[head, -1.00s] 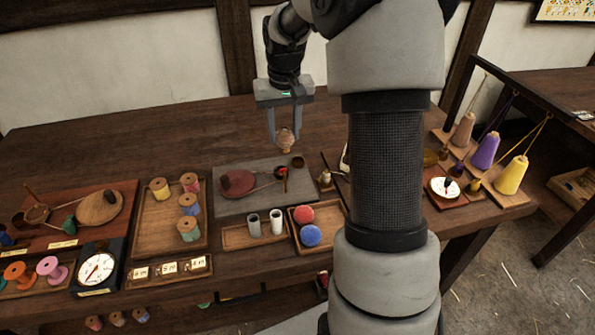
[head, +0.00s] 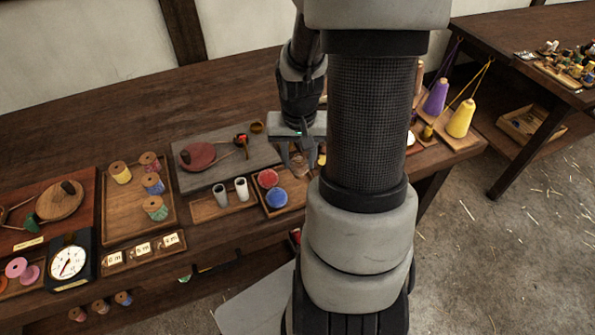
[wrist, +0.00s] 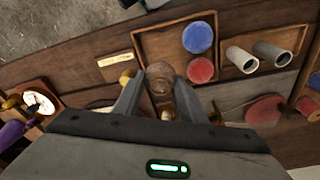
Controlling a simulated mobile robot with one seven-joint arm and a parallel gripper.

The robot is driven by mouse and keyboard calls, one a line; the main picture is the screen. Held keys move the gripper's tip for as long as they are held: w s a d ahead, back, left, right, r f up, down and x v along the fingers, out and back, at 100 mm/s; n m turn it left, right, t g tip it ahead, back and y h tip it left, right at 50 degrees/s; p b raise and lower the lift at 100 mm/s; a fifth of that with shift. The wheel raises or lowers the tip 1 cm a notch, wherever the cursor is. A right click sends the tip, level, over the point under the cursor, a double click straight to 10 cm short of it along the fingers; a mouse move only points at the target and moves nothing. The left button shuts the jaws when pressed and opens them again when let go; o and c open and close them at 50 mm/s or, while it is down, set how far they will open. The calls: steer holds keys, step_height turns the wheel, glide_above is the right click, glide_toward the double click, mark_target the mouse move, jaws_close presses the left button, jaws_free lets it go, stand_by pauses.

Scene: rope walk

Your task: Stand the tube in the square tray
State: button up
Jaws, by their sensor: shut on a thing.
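My gripper (head: 298,160) is shut on a small brown, rounded piece (wrist: 161,76); whether it is hollow is not clear. In the wrist view it overlaps a corner of the square tray (wrist: 158,45); its height above the tray is hard to judge. The square tray also shows in the head view (head: 286,210), with a red ball (head: 268,178) and a blue ball (head: 276,198) in it. One side of the tray looks free. Two pale, open-topped tubes, one greyer (head: 220,195) and one whiter (head: 241,189), stand upright in the narrow tray left of it.
A grey board (head: 215,165) with a red wooden piece (head: 197,155) lies behind the trays. A tray of thread spools (head: 140,215) and a dial (head: 68,262) are at left. Purple (head: 436,97) and yellow (head: 461,118) cones stand at right.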

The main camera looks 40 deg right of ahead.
mark_target(299, 169)
steer(key=shift+f+b, duration=0.45)
steer(key=shift+f, duration=1.4)
steer(key=shift+f, duration=0.25)
steer(key=o, duration=1)
steer(key=shift+r, duration=0.1)
steer(key=shift+o, duration=0.2)
steer(key=r+p, duration=0.1)
steer(key=r, duration=0.3)
steer(key=s+r+p, duration=0.1)
steer(key=r, duration=0.3)
steer(key=a+r+p, duration=0.1)
steer(key=r, duration=0.3)
steer(key=shift+s+r, duration=0.1)
steer(key=shift+s, duration=0.15)
